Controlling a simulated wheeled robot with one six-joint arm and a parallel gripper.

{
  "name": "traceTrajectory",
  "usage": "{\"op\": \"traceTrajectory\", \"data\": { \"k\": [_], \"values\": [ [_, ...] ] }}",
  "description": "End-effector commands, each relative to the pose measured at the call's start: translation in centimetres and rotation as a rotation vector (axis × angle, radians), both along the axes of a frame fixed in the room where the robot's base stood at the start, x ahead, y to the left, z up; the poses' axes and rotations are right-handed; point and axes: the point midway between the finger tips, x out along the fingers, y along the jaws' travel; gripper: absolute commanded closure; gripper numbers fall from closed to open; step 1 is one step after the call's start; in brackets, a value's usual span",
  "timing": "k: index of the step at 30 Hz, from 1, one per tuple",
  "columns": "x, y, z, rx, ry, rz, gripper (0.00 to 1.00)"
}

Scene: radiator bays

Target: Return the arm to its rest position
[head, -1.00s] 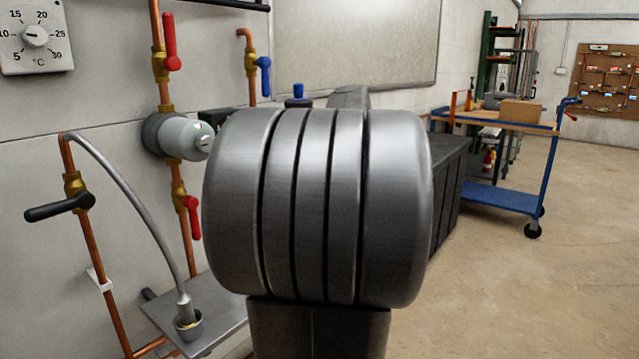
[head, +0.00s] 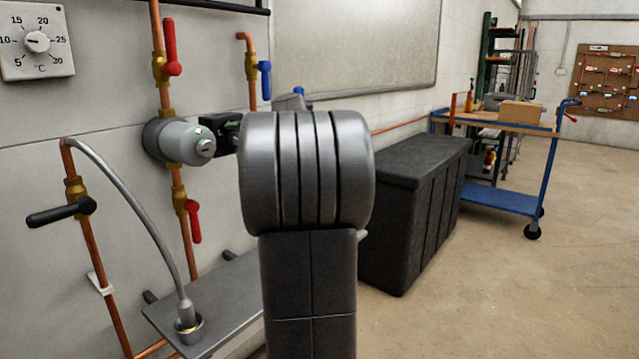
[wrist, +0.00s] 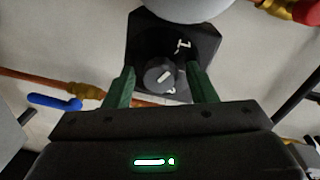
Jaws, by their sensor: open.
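My arm stands in the middle of the head view, its rounded grey joint in front of the wall. My gripper is hidden behind it there. In the wrist view my gripper (wrist: 160,69) has its two green fingers wide apart, with nothing held between them. Beyond the fingers is a black box (wrist: 190,42) with a round dark knob (wrist: 160,77) that has white marks. The knob appears between the fingers, and I cannot tell how far away it is. In the head view the dark box (head: 227,133) sits right of a grey cylindrical unit (head: 180,142), partly covered by my arm.
Copper pipes with red levers (head: 171,47), a blue lever (head: 264,79) and a black lever (head: 55,214) line the left wall. A grey shelf (head: 225,300) holds a hose end in a cup. A black chest (head: 415,205) and blue cart (head: 500,197) stand right. Floor at right is clear.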

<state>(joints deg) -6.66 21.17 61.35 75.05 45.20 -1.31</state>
Motion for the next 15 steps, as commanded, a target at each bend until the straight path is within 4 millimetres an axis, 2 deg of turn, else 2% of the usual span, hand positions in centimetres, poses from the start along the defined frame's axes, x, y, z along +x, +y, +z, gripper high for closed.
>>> {"op": "traceTrajectory", "data": {
  "k": [1, 15],
  "values": [
    [0.03, -0.05, 0.48, 0.018, 0.026, -0.001, 0.49],
    [0.06, -0.12, 0.42, 0.206, 0.267, -0.001, 0.49]
  ]
}}
